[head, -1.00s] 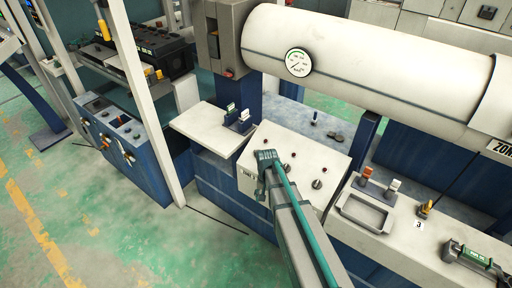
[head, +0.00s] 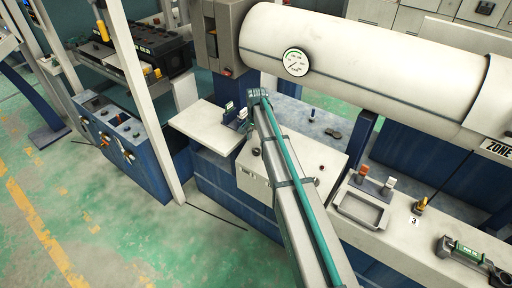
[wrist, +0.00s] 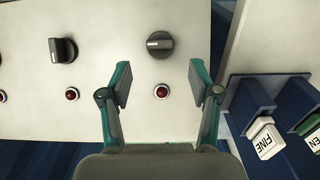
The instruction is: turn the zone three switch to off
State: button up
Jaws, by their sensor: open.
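The pale control panel (head: 285,178) stands below the white tank and carries dark rotary switches and red lamps. In the wrist view one dark switch (wrist: 159,44) lies just ahead of my gripper (wrist: 160,82), centred between the fingers' lines, its white-marked grip crosswise. A second switch (wrist: 63,50) is to its left, its grip turned more upright. A red lamp (wrist: 161,91) shows between my open, empty fingers. No zone label is readable, so I cannot tell which switch is zone three. In the head view my arm covers part of the panel.
A side shelf (head: 203,122) with label blocks, including a FINE block (wrist: 264,138), stands beside the panel. The white tank (head: 370,65) with a gauge (head: 295,62) hangs behind. A shallow tray (head: 362,208) lies on the bench to the right.

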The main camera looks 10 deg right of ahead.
aim_at(256, 148)
jog(key=shift+f+p, duration=0.6)
jog(key=shift+f, duration=2.4)
jog(key=c, duration=1.2)
